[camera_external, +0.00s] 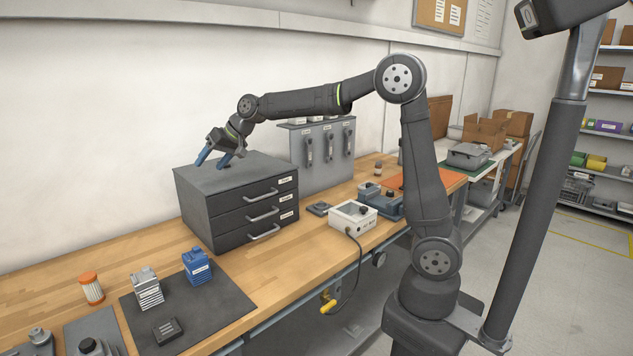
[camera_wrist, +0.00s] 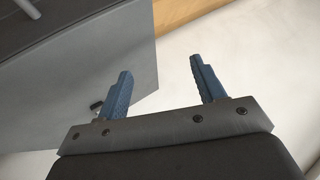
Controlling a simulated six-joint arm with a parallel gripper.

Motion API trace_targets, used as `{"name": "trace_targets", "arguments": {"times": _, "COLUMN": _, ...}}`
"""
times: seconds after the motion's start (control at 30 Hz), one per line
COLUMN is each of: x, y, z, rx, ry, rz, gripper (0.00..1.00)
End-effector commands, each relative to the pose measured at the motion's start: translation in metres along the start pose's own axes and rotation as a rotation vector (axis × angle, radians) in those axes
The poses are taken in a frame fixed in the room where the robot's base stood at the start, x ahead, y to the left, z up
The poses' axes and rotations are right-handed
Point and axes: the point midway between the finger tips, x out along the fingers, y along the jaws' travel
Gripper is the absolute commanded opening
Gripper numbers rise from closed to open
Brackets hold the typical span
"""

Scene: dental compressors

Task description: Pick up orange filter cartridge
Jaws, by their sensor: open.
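The orange filter cartridge (camera_external: 92,288) stands upright on the wooden bench at the lower left in the external view. It has an orange cap and a pale ribbed body with an orange band at its base. My gripper (camera_external: 214,160) is above the top of the grey drawer cabinet, up and to the right of the cartridge and well apart from it. Its two blue fingers are spread with nothing between them, and they also show in the wrist view (camera_wrist: 163,82). The cartridge is not visible in the wrist view.
The drawer cabinet (camera_external: 192,205) stands between my gripper and the cartridge. A dark mat (camera_external: 215,312) right of the cartridge holds a silver finned block (camera_external: 147,288), a blue block (camera_external: 196,266) and a dark part (camera_external: 167,330). Bare bench lies behind the cartridge.

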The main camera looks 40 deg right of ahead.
Motion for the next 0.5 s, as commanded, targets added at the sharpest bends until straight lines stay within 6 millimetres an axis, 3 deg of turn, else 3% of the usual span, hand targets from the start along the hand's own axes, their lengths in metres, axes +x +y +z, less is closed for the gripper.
{"name": "trace_targets", "arguments": {"times": 0.17, "x": 0.001, "y": -0.001, "z": 0.000, "rx": -0.002, "ry": -0.001, "rz": 0.000, "gripper": 0.63}}
{"name": "trace_targets", "arguments": {"times": 0.27, "x": 0.012, "y": -0.011, "z": 0.002, "rx": -0.024, "ry": -0.016, "rz": 0.004, "gripper": 0.63}}
{"name": "trace_targets", "arguments": {"times": 0.37, "x": 0.037, "y": -0.038, "z": 0.007, "rx": -0.081, "ry": -0.045, "rz": 0.013, "gripper": 0.63}}
{"name": "trace_targets", "arguments": {"times": 0.5, "x": 0.090, "y": -0.096, "z": 0.025, "rx": -0.201, "ry": -0.096, "rz": 0.043, "gripper": 0.63}}
